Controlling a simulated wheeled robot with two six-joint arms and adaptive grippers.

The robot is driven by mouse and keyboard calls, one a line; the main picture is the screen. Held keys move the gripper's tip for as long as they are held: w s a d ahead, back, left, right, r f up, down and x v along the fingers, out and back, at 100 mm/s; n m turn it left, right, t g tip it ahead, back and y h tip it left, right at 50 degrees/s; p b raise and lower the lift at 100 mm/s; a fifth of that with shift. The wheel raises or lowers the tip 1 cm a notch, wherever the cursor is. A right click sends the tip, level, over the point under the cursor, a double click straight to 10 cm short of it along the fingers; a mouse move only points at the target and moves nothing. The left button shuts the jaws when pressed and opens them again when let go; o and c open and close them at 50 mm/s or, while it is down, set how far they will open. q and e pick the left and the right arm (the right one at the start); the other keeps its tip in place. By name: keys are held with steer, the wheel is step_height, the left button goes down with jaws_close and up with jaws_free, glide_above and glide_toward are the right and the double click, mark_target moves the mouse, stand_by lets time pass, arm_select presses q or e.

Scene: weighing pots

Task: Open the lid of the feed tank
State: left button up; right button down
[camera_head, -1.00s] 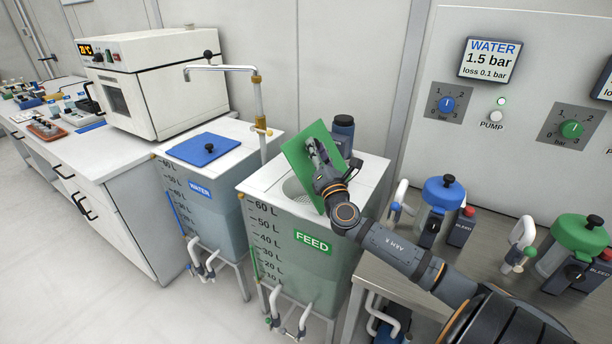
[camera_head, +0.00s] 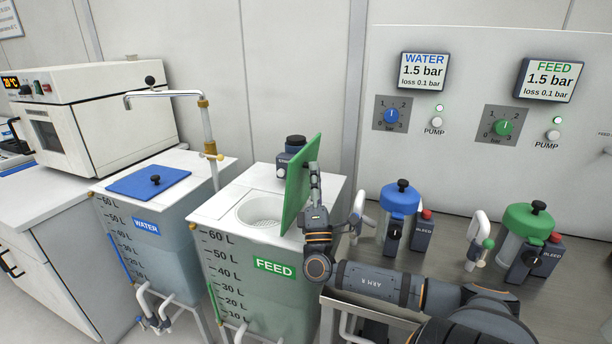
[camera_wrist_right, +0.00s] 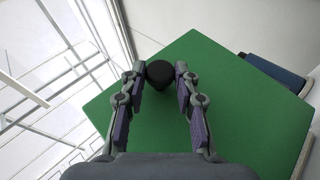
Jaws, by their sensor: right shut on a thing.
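The feed tank (camera_head: 250,290) stands in the middle of the head view, with a green FEED label and a litre scale. Its green lid (camera_head: 300,185) is tilted up nearly on edge at the right of the round opening (camera_head: 265,211), which shows uncovered with a mesh inside. My right gripper (camera_head: 314,170) is at the lid's right face. In the right wrist view my right gripper (camera_wrist_right: 160,76) is shut on the lid's black knob (camera_wrist_right: 160,73), with the green lid (camera_wrist_right: 235,100) spread behind it. My left gripper is not in view.
The water tank (camera_head: 165,235) with its flat blue lid (camera_head: 150,181) stands to the left, a tap (camera_head: 206,125) between. A dark stirrer (camera_head: 288,160) sits behind the green lid. Blue-lidded (camera_head: 399,205) and green-lidded (camera_head: 530,225) vessels stand on the bench at right.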

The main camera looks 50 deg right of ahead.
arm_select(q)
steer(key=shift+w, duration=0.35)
arm_select(e)
steer(key=shift+s+d+f+m+g+h, duration=0.15)
steer(key=shift+s+m+g+h, duration=0.2)
steer(key=shift+m, duration=0.25)
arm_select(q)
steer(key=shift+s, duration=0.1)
arm_select(e)
steer(key=c, duration=1)
jaws_free()
steer(key=s+a, duration=0.9)
steer(key=shift+a+f, duration=0.15)
steer(key=shift+f, duration=0.25)
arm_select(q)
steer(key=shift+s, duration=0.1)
arm_select(e)
steer(key=shift+w+f, duration=0.1)
